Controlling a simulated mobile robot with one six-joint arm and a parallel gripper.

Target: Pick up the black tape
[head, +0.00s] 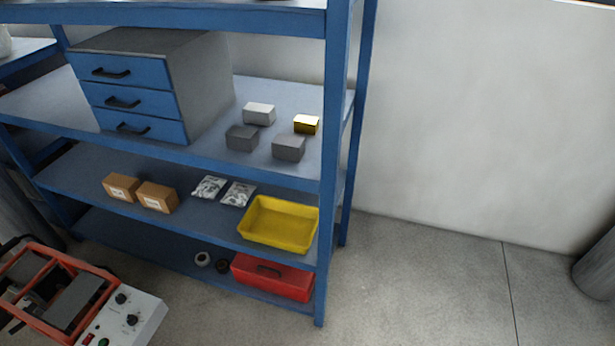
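A small dark roll (222,266), which looks like the black tape, is on the bottom shelf of the blue rack. My gripper is not in view.
The shelf above holds a yellow tray (279,222), cardboard boxes and bags. A blue drawer cabinet (150,85) and several small blocks stand higher. An orange-framed machine (75,296) is at lower left. Floor (430,285) to the right is clear.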

